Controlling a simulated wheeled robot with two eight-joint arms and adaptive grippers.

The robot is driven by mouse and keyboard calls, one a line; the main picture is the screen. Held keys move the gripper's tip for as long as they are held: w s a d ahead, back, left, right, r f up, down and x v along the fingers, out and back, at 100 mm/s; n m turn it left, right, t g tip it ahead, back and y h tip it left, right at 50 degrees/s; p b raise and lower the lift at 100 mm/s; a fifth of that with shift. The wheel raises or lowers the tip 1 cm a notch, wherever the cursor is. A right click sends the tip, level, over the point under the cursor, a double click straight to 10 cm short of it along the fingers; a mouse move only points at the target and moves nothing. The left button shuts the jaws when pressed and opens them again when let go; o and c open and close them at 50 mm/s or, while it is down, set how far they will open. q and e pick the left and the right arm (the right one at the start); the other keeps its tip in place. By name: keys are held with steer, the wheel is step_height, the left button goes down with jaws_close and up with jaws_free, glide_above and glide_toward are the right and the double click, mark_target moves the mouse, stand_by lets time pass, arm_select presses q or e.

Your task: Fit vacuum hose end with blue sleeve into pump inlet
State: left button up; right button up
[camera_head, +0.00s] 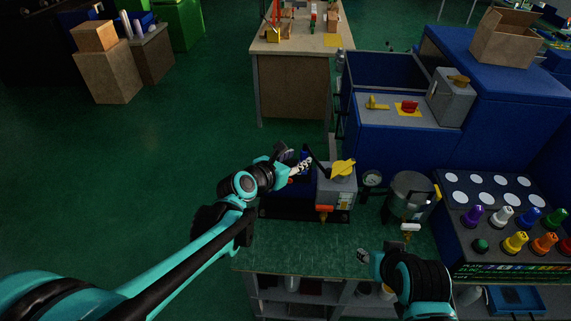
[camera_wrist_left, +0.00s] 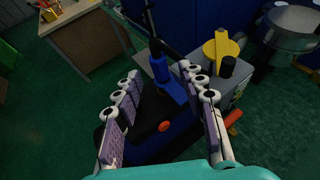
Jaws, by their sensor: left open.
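The vacuum pump (camera_wrist_left: 165,138) is dark blue and black and sits on the green bench top; it also shows in the head view (camera_head: 283,208). In the left wrist view the blue sleeve (camera_wrist_left: 160,69) stands upright over the pump, with a thin black hose (camera_wrist_left: 150,22) rising from it. Whether the sleeve is seated in the inlet cannot be told. My left gripper (camera_head: 302,165) is open, its fingers on either side of the sleeve with gaps showing. My right gripper (camera_head: 364,256) is low above the bench's front part; its finger state is unclear.
A grey box with a yellow handle (camera_head: 343,168) stands right of the pump. A round gauge (camera_head: 372,178) and a metal pot (camera_head: 410,196) stand farther right. The bench front is clear.

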arm_select(q)
steer(key=v, duration=0.7)
steer(key=shift+s, duration=0.15)
steer(key=s+a+f+m+g+y, duration=0.2)
steer(key=s+a+m, duration=0.4)
steer(key=m, duration=0.9)
steer(key=s+a+f+m+g+y, duration=0.2)
steer(key=s+a+f+m+y, duration=0.2)
steer(key=s+m, duration=0.8)
step_height(320, 180, down, 3)
steer(key=a+m, duration=0.2)
steer(key=m, duration=0.1)
steer(key=shift+s+a+g+y, duration=0.2)
steer(key=shift+s+g+y, duration=0.05)
steer(key=shift+g+y, duration=0.15)
steer(key=shift+r, duration=0.15)
